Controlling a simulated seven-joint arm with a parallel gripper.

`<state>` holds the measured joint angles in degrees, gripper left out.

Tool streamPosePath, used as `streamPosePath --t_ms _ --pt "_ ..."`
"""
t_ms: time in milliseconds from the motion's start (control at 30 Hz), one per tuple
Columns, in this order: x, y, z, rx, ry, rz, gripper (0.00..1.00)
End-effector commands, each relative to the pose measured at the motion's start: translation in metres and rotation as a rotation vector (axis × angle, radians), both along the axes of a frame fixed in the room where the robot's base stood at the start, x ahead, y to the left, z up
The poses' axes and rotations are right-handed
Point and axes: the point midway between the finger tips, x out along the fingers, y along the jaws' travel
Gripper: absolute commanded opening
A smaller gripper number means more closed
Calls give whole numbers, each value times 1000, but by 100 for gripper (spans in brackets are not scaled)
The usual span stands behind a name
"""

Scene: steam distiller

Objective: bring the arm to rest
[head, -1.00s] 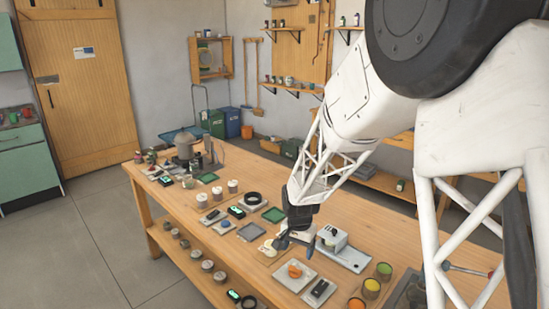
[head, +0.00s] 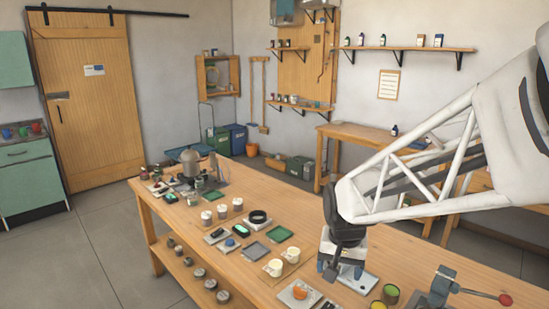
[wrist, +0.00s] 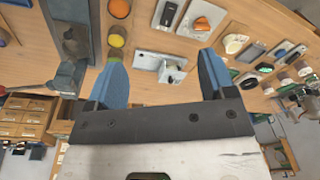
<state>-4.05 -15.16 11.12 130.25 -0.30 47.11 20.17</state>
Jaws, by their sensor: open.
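My gripper (head: 340,270) hangs over the right part of the wooden bench (head: 222,253), with the white lattice link of my arm reaching in from the right. In the wrist view its two blue fingers (wrist: 160,82) stand wide apart, with nothing between them that they hold. A white device on a plate (wrist: 172,70) shows beyond the fingertips. In the head view my gripper partly hides this plate (head: 360,280).
The steam distiller (head: 190,164) is at the bench's far end. Shelves line the wall.

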Motion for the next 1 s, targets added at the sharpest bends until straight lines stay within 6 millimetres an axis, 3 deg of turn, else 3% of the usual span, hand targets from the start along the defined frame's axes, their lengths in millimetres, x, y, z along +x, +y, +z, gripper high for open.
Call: streamPosePath --t_ms 333,700,1000 --pt "-72 -18 34 -17 -47 92 77" --pt "-149 -32 51 -41 -91 191 77" --pt "-188 -37 54 -58 -112 244 77"
